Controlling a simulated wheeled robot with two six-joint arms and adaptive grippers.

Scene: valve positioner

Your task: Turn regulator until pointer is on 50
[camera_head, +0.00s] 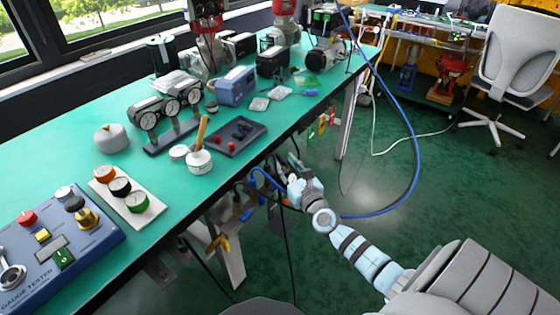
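A silver unit with several round dial gauges (166,100) stands on a dark base on the green bench; its pointers are too small to read. A blue gauge tester (95,250) with knobs is at the lower left. I cannot tell which part is the regulator. My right gripper (294,183) is beside the bench's front edge, below the top, close to small fittings and a blue hose (412,150). Its fingers are small and blend with the fittings, so I cannot tell whether it is open, shut or touching anything. My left gripper is not in view.
The green bench (60,160) carries a plate with red, black and green buttons (126,194), a white jar with a brush (198,162), a dark tray (255,137) and a blue box (236,88). A white chair (515,65) stands far right. The floor at right is mostly clear.

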